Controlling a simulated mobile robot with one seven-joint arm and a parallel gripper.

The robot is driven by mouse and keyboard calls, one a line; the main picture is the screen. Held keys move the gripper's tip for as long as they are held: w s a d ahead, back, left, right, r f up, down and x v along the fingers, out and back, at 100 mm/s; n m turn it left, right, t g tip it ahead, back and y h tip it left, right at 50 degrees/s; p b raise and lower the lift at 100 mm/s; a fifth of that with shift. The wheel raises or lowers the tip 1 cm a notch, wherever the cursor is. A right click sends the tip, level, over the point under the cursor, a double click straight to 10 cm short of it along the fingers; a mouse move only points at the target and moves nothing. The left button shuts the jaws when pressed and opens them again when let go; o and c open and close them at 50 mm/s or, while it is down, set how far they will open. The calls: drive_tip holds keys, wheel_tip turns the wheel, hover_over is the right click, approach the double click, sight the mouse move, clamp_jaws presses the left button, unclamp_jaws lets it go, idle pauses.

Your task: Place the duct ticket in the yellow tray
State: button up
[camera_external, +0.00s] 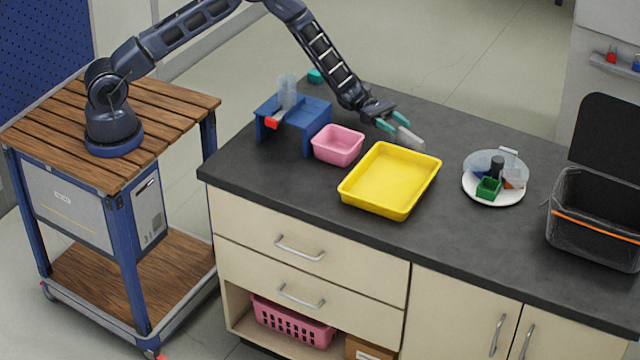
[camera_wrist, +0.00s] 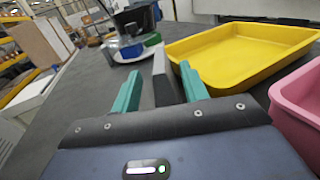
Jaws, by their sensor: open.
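The yellow tray (camera_external: 390,178) lies empty on the dark counter; in the wrist view it (camera_wrist: 235,62) is at the upper right. My gripper (camera_external: 393,122) is behind the tray, with its teal fingers apart. In the wrist view my gripper (camera_wrist: 161,82) has a flat grey slab (camera_wrist: 162,78) between its fingers, with a gap at the left finger. The slab (camera_external: 409,139) also shows at the fingertips in the external view. It may be the duct ticket, but I see no marking on it. I cannot tell whether it touches the counter.
A pink bin (camera_external: 338,146) stands left of the tray, beside a blue stand (camera_external: 292,118) holding clear and red items. A white plate (camera_external: 493,190) with several small items is to the right. A black container (camera_external: 595,220) stands at the right end. The counter's front strip is clear.

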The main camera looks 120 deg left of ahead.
sight(421, 144)
drive_tip(key=shift+x, duration=3.5)
drive_tip(key=shift+a+f, duration=0.1)
drive_tip(key=shift+f, duration=0.05)
drive_tip(key=shift+c, duration=0.2)
clamp_jaws()
